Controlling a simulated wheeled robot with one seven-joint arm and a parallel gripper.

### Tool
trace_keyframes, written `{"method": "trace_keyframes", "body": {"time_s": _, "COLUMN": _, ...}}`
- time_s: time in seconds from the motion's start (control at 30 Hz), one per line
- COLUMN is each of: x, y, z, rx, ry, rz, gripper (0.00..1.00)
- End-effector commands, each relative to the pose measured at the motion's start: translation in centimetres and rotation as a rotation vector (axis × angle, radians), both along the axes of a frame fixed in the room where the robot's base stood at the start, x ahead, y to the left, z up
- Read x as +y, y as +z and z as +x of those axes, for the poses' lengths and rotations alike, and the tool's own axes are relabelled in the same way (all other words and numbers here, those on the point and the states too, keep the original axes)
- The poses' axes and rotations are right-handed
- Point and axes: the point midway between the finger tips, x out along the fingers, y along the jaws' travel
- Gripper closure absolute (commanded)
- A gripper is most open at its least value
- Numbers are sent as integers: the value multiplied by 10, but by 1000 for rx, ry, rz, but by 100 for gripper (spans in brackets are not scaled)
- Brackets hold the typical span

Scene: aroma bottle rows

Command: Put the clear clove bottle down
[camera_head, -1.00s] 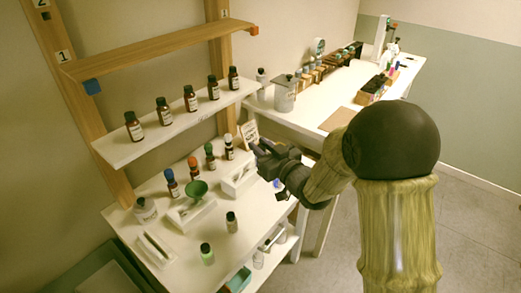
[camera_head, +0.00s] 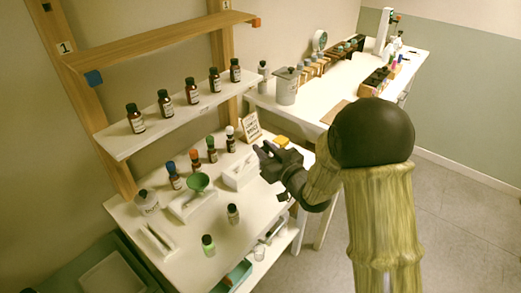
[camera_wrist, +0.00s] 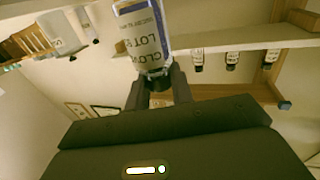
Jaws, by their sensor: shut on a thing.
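The clear clove bottle (camera_wrist: 143,30), with a white label reading CLOVE and LOT, fills the top middle of the wrist view. My gripper (camera_wrist: 158,82) is shut on its dark cap end. In the head view my gripper (camera_head: 268,160) is above the right edge of the white work table (camera_head: 190,246), near a white block. I cannot make out the clove bottle in the head view.
A shelf (camera_head: 190,110) holds a row of brown bottles. The table's front middle has free room.

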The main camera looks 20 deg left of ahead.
Motion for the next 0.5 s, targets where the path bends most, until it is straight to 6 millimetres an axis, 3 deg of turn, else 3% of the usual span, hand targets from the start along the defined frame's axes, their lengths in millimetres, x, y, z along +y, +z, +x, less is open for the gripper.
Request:
{"method": "trace_keyframes", "body": {"time_s": 0.17, "x": -36, "y": -37, "z": 22, "rx": 7, "ry": -163, "rz": -7, "gripper": 100}}
{"method": "trace_keyframes", "body": {"time_s": 0.33, "x": -102, "y": -88, "z": 44, "rx": 7, "ry": -428, "rz": -12, "gripper": 100}}
{"method": "trace_keyframes", "body": {"time_s": 0.5, "x": -177, "y": -133, "z": 48, "rx": 4, "ry": -700, "rz": -13, "gripper": 100}}
